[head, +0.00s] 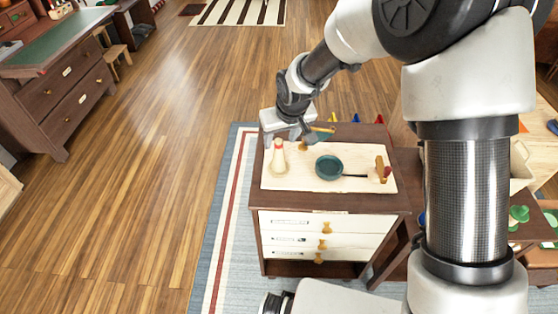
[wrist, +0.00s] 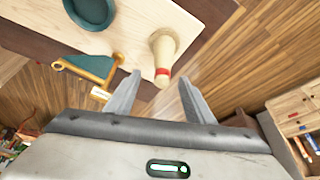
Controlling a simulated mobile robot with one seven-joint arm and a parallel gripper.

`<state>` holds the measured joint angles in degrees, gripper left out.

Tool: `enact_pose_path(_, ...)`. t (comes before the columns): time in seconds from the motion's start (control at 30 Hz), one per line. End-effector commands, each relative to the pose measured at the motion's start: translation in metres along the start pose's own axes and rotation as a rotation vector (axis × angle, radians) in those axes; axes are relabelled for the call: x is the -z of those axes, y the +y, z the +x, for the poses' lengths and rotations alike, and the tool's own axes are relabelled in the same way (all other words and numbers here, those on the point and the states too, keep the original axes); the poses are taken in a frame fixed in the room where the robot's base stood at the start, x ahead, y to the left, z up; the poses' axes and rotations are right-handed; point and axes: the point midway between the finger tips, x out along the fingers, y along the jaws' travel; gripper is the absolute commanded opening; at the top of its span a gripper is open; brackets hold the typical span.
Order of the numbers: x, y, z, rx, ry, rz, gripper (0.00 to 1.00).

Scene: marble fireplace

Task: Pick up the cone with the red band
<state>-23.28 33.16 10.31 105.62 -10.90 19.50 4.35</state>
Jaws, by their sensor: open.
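The cone with the red band (head: 279,157) stands upright near the left edge of the small cabinet's pale top (head: 306,184). In the wrist view the same cone (wrist: 162,54) lies just beyond the fingertips, its red-banded narrow end towards my gripper. My gripper (wrist: 158,84) is open and empty, with the cone's banded tip roughly in line with the gap between the fingers. In the head view my gripper (head: 283,140) is above the cabinet top's back left part, close to the cone; its fingers are hard to make out there.
A dark green pan (head: 329,167) with a black handle lies right of the cone. A wooden piece with red parts (head: 382,170) is at the right edge. A teal and golden-brown object (wrist: 90,66) lies near my gripper. Open wooden floor (head: 130,200) is at left.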

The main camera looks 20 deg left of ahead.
Motion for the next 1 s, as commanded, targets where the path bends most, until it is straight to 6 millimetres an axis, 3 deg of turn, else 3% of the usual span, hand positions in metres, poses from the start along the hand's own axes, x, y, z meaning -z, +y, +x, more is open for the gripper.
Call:
enact_pose_path(0.27,-0.001,-0.001,0.023,0.0,-0.001,0.0,0.49)
enact_pose_path(0.53,-0.004,-0.004,0.062,0.0,-0.001,0.0,0.49)
enact_pose_path(0.87,-0.003,-0.003,0.068,-0.001,0.001,0.0,0.49)
enact_pose_path(1.0,-0.003,-0.003,0.068,0.0,0.001,0.0,0.27)
